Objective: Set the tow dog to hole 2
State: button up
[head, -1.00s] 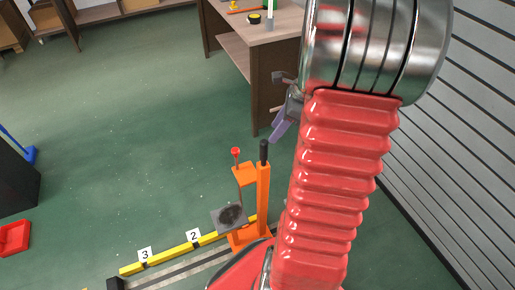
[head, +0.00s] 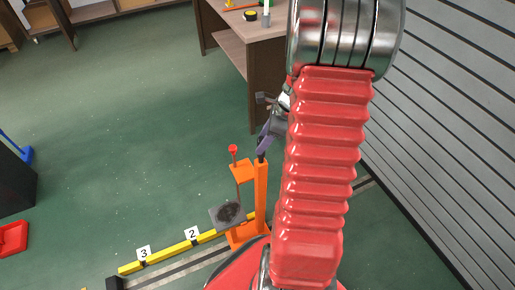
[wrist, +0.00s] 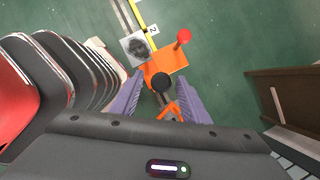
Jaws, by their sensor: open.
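The orange tow dog (head: 261,200) stands upright on the floor rail, with a black-topped post, a red knob (head: 233,149) on a thin rod and a dark square plate (head: 228,214). It stands to the right of the label 2 (head: 192,233) on the yellow bar (head: 165,254). Label 3 (head: 143,253) is farther left. My gripper (head: 264,143) is at the top of the post in the head view. In the wrist view, my gripper's purple fingers (wrist: 158,103) are open, one on each side of the black post top (wrist: 161,82). I cannot tell whether they touch it.
A brown workbench (head: 250,50) stands behind the tow dog. A slatted grey wall (head: 450,120) is at the right. A red bin (head: 12,238) is at the far left.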

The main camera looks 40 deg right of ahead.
send_over(257, 161)
jog(key=shift+f, duration=2.55)
jog(key=shift+c, duration=0.7)
grip_shut()
jog(key=shift+d, duration=0.15)
